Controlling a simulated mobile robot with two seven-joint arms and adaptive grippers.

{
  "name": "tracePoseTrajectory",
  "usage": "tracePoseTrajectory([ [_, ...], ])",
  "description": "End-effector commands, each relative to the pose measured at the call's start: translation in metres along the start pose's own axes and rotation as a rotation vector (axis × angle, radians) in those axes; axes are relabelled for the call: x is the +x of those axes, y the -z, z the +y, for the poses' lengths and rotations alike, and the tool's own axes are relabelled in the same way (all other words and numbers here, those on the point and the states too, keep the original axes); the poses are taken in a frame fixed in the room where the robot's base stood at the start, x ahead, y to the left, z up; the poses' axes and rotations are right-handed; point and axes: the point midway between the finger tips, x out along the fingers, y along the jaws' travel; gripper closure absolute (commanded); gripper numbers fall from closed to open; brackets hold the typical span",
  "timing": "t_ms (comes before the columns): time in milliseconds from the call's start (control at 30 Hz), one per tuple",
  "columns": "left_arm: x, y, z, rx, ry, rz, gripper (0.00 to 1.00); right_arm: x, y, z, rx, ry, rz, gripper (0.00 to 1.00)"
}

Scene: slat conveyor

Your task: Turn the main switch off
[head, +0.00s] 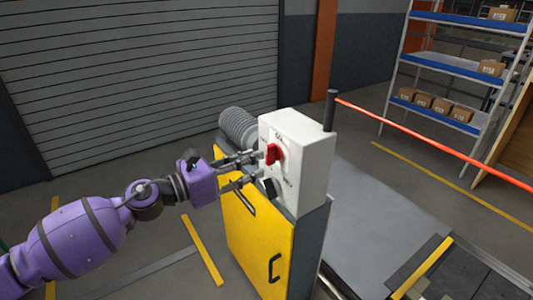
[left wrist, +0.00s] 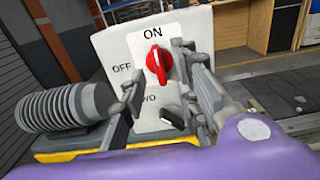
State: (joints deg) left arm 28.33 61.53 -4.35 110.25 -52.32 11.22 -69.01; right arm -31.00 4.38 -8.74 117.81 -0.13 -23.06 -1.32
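The main switch is a red rotary knob (head: 272,153) on the front of a white control box (head: 305,150). In the left wrist view the knob (left wrist: 156,62) stands upright, pointing at the ON label; OFF is printed to its left. My left gripper (head: 259,166) is in front of the box, with its fingers spread apart. In the left wrist view one finger is left of and below the knob and the other is close on its right. I cannot tell whether either finger touches it. My right gripper is out of view.
A smaller black knob (left wrist: 172,117) sits below the red one. The box stands on a yellow cabinet (head: 243,228), with a grey ribbed cylinder (head: 239,127) behind. A red bar (head: 430,142) extends right from a black post. Shelves with boxes stand at the back right.

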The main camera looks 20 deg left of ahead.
Motion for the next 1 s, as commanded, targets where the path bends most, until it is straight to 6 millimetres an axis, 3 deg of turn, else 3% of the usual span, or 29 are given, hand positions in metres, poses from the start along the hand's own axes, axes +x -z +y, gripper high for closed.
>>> tracePoseTrajectory([
  [300,0.042,-0.002,0.000,-0.004,-0.002,-0.003,0.71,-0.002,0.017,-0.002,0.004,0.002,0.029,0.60],
  [667,0.049,0.000,0.000,-0.005,-0.002,0.000,0.71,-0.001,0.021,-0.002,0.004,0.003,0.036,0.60],
  [900,0.049,0.000,0.000,-0.005,-0.002,-0.001,1.00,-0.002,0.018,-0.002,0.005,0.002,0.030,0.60],
  [1000,0.048,0.000,0.000,-0.005,-0.002,-0.001,1.00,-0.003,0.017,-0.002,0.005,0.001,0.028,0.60],
])
